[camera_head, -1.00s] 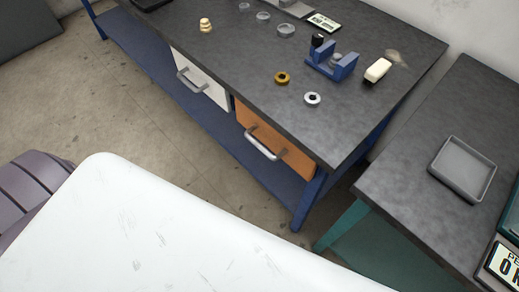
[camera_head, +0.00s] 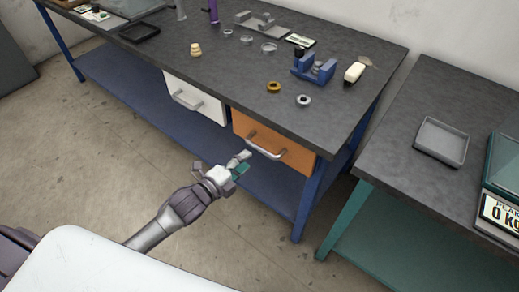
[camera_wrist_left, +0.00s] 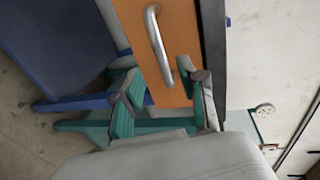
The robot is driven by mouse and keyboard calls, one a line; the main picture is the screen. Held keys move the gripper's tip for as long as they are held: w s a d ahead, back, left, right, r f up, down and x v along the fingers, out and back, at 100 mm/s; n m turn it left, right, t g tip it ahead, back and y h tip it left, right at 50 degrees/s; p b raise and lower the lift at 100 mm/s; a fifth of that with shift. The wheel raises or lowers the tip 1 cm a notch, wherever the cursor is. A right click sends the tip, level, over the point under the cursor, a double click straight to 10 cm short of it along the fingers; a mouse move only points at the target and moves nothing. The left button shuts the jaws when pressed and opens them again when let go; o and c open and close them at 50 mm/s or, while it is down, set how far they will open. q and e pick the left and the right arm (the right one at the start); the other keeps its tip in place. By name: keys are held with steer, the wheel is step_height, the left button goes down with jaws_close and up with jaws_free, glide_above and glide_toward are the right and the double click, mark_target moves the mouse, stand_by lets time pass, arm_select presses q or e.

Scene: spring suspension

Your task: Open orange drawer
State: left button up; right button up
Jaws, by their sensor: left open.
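The orange drawer (camera_head: 292,152) is under the right end of the dark-topped workbench, its front flush with the frame. Its silver bar handle (camera_head: 266,148) runs across the front. My left gripper (camera_head: 240,164) is open and empty, just in front and to the left of the handle. In the left wrist view the orange drawer (camera_wrist_left: 182,28) and its handle (camera_wrist_left: 155,42) are ahead of the open left gripper (camera_wrist_left: 155,90). The handle's near end lies close to one finger; contact cannot be told. My right gripper is in neither view.
A white drawer (camera_head: 188,98) with a handle is left of the orange one. A blue lower shelf (camera_head: 150,105) and blue leg (camera_head: 305,205) border the space below. A green-framed table (camera_head: 385,175) with a grey tray (camera_head: 441,142) stands right. Floor before the drawers is clear.

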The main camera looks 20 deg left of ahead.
mark_target(259, 150)
arm_select(q)
steer(key=x, duration=0.7)
steer(key=shift+w+d, duration=0.1)
steer(key=shift+w, duration=0.2)
steer(key=shift+w+d+f, duration=0.1)
steer(key=shift+w+d, duration=0.05)
steer(key=shift+w, duration=0.2)
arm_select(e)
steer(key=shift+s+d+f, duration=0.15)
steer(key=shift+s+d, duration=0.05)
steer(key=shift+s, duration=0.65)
arm_select(q)
jaws_close()
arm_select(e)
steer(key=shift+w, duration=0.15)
